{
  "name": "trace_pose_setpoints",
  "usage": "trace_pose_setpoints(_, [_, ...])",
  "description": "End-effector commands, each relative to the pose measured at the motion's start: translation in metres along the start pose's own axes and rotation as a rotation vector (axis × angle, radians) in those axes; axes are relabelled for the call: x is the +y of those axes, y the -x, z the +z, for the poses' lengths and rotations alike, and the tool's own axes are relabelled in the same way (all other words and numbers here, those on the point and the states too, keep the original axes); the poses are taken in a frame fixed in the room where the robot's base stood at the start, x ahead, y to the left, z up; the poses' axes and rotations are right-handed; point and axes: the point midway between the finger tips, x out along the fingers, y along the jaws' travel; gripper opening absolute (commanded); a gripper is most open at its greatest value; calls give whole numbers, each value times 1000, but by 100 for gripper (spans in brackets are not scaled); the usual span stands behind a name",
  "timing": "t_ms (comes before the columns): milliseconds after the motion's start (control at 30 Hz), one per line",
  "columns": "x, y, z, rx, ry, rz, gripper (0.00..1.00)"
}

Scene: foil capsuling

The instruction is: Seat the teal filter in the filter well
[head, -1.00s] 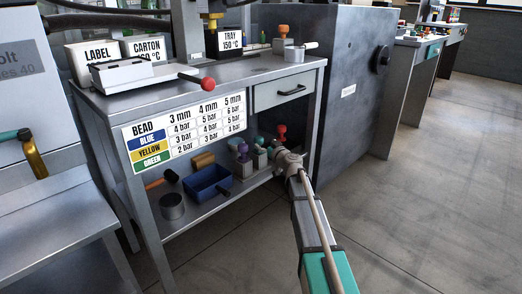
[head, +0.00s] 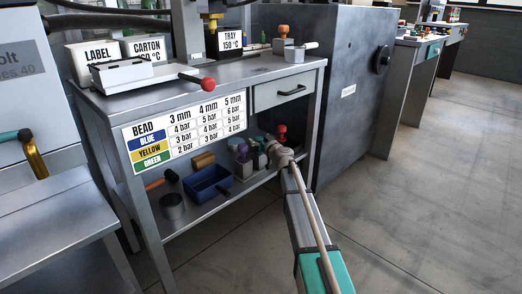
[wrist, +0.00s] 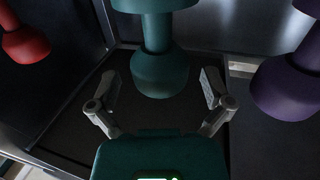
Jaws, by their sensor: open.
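The teal filter (wrist: 160,72), a knob-shaped piece with a narrow neck, stands in the middle of the wrist view. In the head view its teal top (head: 259,141) shows on the lower shelf, just left of my gripper. My gripper (wrist: 161,88) is open, with one finger on each side of the teal knob and visible gaps between. In the head view my gripper (head: 281,155) reaches in at the right end of the lower shelf, its fingers hard to make out. I cannot pick out the filter well in either view.
A purple knob (wrist: 289,86) stands close on the right in the wrist view, a red one (wrist: 26,44) on the left. On the lower shelf are a blue bin (head: 207,183) and a grey cup (head: 173,207). The bench top (head: 235,72) is above my arm.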

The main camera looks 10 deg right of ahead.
Motion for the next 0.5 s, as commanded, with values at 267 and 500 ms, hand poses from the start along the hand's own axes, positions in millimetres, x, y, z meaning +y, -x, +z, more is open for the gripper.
trace_pose_setpoints(267, [0, 0, 0, 0, 0, 0, 100])
trace_pose_setpoints(500, [0, 0, 0, 0, 0, 0, 93])
